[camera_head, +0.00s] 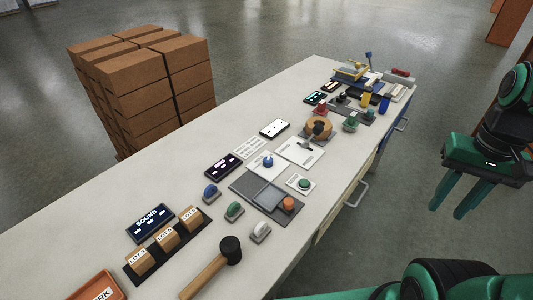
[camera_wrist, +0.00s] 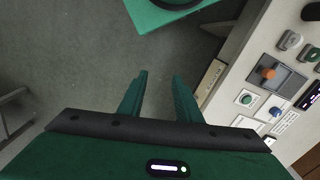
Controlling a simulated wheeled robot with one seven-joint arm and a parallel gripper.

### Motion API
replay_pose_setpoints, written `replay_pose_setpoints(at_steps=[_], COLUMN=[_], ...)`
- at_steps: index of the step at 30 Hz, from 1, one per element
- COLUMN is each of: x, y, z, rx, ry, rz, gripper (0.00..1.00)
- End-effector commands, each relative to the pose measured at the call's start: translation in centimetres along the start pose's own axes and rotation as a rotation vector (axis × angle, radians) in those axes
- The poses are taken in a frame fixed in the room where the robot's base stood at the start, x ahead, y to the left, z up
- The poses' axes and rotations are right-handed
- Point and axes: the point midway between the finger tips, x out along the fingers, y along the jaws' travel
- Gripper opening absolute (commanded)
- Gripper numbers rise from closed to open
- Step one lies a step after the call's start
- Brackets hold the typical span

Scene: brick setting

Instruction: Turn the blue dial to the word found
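The blue dial (camera_head: 267,160) sits on a white plate in the middle of the workbench. It also shows in the wrist view (camera_wrist: 275,112), at the right. The lettering on its plate is too small to read, so I cannot tell which word it points at. My gripper (camera_head: 446,212) is off the bench's right side, above the floor, well apart from the dial. In the wrist view its two fingers (camera_wrist: 161,78) are spread with nothing between them.
Around the dial are a grey panel with an orange knob (camera_head: 288,204), a green button (camera_head: 304,183) and a white lever plate (camera_head: 300,150). Blue, green and white handles, a mallet (camera_head: 212,267) and a dark display (camera_head: 150,222) are nearer. Stacked cartons (camera_head: 140,85) stand behind the bench.

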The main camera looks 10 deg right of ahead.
Motion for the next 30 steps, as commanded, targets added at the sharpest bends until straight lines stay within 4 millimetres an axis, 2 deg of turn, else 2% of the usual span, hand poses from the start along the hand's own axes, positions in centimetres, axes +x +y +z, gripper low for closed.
replay_pose_setpoints(at_steps=[1,2,3,4,6,8,11,13,17,21,23,27,30], x=[0.0,0.0,0.0,-0.4,-0.8,-1.1,-1.7,-2.2,-2.6,-2.3,-1.9,-0.3,1.2], y=[0.0,0.0,0.0,0.3,0.2,-0.5,-2.8,-5.0,-10.3,-16.9,-20.0,-27.7,-33.4], z=[0.0,0.0,0.0,0.6,0.4,-0.6,-3.1,-5.3,-9.4,-13.0,-14.1,-15.9,-16.3], rx=[0.0,0.0,0.0,0.0,0.006,0.019,0.048,0.08,0.145,0.212,0.241,0.308,0.354], ry=[0.0,0.0,0.0,0.007,0.013,0.013,0.013,0.016,0.022,0.03,0.032,0.034,0.034], rz=[0.0,0.0,0.0,-0.004,-0.006,-0.003,0.004,0.009,0.014,0.015,0.015,0.013,0.008], gripper=[0.31,0.36,0.46,0.46,0.46,0.46,0.46,0.46,0.46,0.46,0.46,0.46,0.46])
